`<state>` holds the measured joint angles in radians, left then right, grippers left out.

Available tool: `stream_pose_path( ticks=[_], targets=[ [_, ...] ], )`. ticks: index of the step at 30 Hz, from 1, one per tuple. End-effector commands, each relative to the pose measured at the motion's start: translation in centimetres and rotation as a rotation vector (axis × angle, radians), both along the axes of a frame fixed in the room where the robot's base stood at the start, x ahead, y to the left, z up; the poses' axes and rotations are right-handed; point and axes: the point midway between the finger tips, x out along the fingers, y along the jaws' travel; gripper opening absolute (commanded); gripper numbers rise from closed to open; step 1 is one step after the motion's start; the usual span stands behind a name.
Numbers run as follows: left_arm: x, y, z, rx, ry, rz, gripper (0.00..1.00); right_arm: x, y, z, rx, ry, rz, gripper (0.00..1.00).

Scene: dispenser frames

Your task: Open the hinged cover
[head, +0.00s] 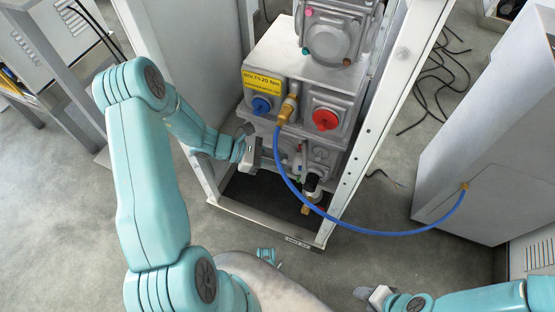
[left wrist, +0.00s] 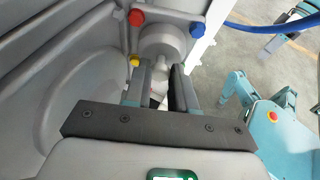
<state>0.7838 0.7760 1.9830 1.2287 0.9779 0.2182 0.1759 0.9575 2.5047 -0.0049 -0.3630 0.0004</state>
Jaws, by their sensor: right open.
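The grey dispenser unit (head: 290,68) stands in its white frame in the head view; I cannot tell which part of it is the hinged cover. My left gripper (head: 256,152) is at the unit's lower front, left of the hose. In the left wrist view its two fingers (left wrist: 162,88) stand apart, with a grey round fitting (left wrist: 162,42) just beyond and partly between them. I see no clear grip on it, and contact is hidden. My right gripper (head: 372,295) is open and empty, low over the floor, away from the unit.
A blue knob (head: 262,105) and a red knob (head: 325,119) sit on the unit's front. A blue hose (head: 345,226) runs from a brass fitting to the grey cabinet (head: 487,150) at right, crossing in front of the frame. Black cables (head: 437,85) lie behind.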

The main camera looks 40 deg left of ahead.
Motion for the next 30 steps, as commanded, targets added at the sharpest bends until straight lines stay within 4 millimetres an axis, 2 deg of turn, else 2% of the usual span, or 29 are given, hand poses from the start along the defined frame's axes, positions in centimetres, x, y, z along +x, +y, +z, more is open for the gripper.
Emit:
stream_pose_path(
  ticks=[5,15,25,26,27,30],
  targets=[
    [0.1,0.1,0.1,-0.001,-0.002,-0.013,0.0,0.0,0.0,0.1,0.0,0.0,0.0,0.47],
    [1.0,1.6,0.0,-0.002,-0.003,-0.205,0.0,0.0,0.0,0.2,0.0,0.0,0.0,0.47],
    [0.9,1.8,0.0,0.0,0.0,-0.217,0.0,0.0,0.0,0.2,0.0,0.0,0.0,0.47],
    [0.9,1.8,0.0,0.0,0.0,-0.217,0.34,0.0,0.0,0.2,0.0,0.0,0.0,0.47],
    [0.9,1.8,0.0,0.0,0.0,-0.217,0.47,0.0,0.0,0.2,0.0,0.0,0.0,0.47],
    [0.9,1.8,0.0,0.0,0.0,-0.217,0.5,0.0,0.0,0.2,0.0,0.0,0.0,0.47]
  ],
)
